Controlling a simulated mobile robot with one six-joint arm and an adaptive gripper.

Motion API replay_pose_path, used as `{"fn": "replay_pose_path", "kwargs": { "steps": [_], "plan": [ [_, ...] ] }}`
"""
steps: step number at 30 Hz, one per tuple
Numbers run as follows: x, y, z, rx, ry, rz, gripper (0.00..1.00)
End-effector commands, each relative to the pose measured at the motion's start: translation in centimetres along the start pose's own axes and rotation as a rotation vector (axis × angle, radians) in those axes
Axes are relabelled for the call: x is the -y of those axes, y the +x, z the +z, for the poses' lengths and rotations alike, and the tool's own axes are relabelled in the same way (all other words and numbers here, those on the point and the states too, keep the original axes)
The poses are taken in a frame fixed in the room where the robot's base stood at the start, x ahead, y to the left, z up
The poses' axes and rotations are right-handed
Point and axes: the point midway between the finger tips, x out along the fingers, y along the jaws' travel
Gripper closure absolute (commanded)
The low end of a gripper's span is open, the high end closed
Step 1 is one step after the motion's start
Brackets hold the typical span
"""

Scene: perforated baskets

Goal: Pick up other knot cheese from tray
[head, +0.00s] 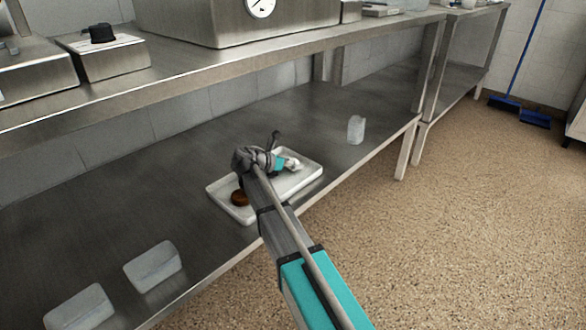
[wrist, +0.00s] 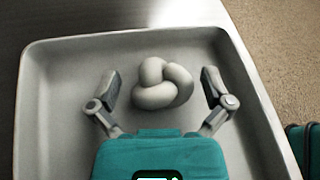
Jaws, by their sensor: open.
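A white, knot-shaped cheese (wrist: 162,84) lies on the pale tray (wrist: 52,95) in the wrist view. My gripper (wrist: 164,88) is open, with one finger on each side of the cheese and a gap on both sides. In the head view, the tray (head: 243,215) sits on the lower metal shelf. My gripper (head: 280,160) is over the tray there, and a small part of the white cheese (head: 293,161) shows beside it. A brown round item (head: 240,198) lies at the tray's near left and is partly hidden by my arm.
Two translucent containers (head: 153,266) (head: 79,307) stand on the shelf at the lower left. Another translucent container (head: 356,129) stands right of the tray. The upper shelf (head: 200,80) runs above and behind, with metal equipment on it.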

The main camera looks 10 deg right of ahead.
Motion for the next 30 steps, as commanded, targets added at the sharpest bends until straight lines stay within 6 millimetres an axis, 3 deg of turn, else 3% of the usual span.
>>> {"fn": "replay_pose_path", "kwargs": {
  "steps": [19, 30],
  "plan": [
    [-0.05, 0.41, -0.01, 0.001, 0.0, 0.002, 0.0],
    [-0.05, 0.41, -0.01, 0.0, 0.0, 0.002, 0.67]
  ]
}}
